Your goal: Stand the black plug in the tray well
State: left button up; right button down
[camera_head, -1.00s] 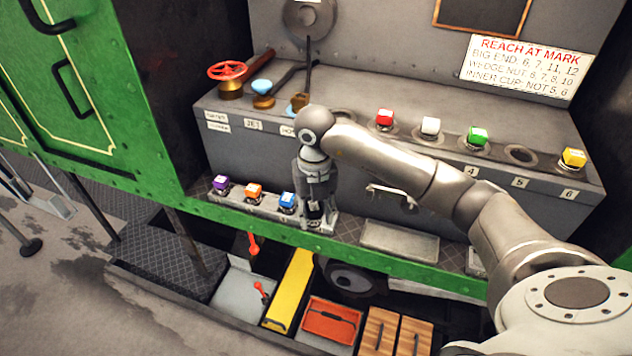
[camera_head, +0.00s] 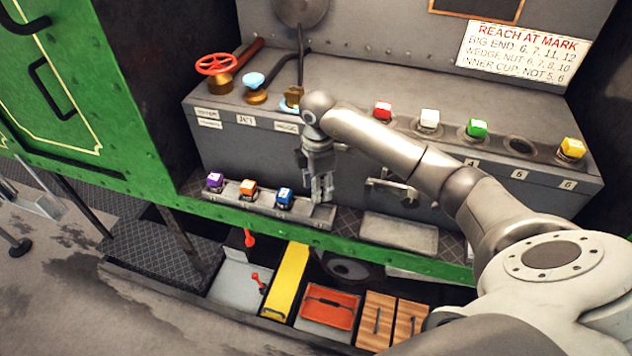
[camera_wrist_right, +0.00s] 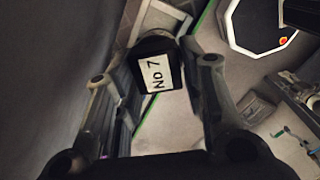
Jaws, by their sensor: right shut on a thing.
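The black plug (camera_wrist_right: 155,72), with a white "No 7" label, is between the fingers of my right gripper in the right wrist view. My right gripper (camera_head: 322,196) is shut on it and points down near the right end of the grey tray (camera_head: 304,213) on the ledge. Whether the plug touches the tray cannot be told. In the head view the fingers mostly hide the plug. Purple (camera_head: 215,181), orange (camera_head: 248,188) and blue (camera_head: 284,197) plugs stand in the tray, left of the gripper. My left gripper is not in view.
The grey bench above holds red (camera_head: 382,111), white (camera_head: 430,117), green (camera_head: 476,128) and yellow (camera_head: 571,148) plugs; an empty socket (camera_head: 520,146) lies between the last two. A shallow empty tray (camera_head: 399,232) lies right of the gripper. A red valve wheel (camera_head: 216,64) stands at the left.

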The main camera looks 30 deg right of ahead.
jog(key=shift+f, duration=0.1)
jog(key=shift+f+b, duration=0.4)
jog(key=shift+b, duration=0.1)
jog(key=shift+f+b, duration=1.35)
jog(key=shift+f, duration=0.35)
jog(key=shift+f+b, duration=0.85)
jog(key=shift+f, duration=0.55)
jog(key=c, duration=0.8)
grip_release()
jog(key=shift+s, duration=0.1)
jog(key=o, duration=0.6)
jog(key=shift+r, duration=0.1)
